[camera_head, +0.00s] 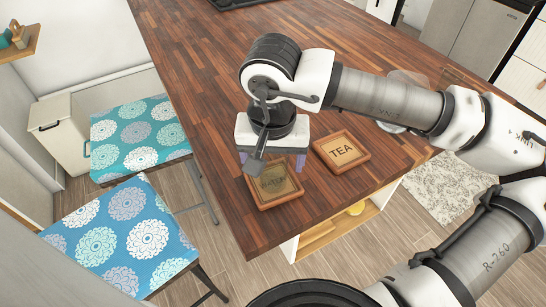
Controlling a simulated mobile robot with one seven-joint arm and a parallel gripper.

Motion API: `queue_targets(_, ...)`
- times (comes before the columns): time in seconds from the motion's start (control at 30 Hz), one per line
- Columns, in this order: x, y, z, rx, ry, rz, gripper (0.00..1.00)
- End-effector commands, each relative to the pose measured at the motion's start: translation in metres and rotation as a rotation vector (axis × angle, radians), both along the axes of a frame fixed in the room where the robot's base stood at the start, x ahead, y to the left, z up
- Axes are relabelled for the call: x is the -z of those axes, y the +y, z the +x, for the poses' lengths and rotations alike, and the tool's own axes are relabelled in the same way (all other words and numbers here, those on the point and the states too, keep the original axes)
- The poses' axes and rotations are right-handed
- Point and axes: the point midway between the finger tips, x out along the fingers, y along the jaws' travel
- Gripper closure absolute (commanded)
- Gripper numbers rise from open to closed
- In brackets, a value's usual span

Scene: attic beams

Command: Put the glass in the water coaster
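The water coaster (291,195) is a square wooden tile with a raised rim, lying near the table's front corner. Its lettering looks dark and blurred, as if seen through something clear. I cannot make out a definite outline of the glass there. My gripper (272,163) points down just above the back part of this coaster and partly covers it. Its fingers show apart on either side, but what is between them is hidden or too clear to see. The tea coaster (342,150) lies to the right, with crisp lettering and nothing on it.
The wooden tabletop (190,60) is clear to the left and back. A clear object (408,77) shows partly behind my arm at the right. Two chairs with blue patterned seats (140,135) (125,238) stand left of the table. The table's edge runs close to the coasters.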

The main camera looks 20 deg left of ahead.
Motion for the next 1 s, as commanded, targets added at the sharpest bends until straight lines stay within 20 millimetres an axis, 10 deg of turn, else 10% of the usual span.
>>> queue_targets(0.33, -0.009, 0.0, 0.0, 0.001, -0.002, 0.0, 0.24)
queue_targets(1.0, -0.12, -0.004, -0.013, 0.0, 0.001, 0.002, 0.24)
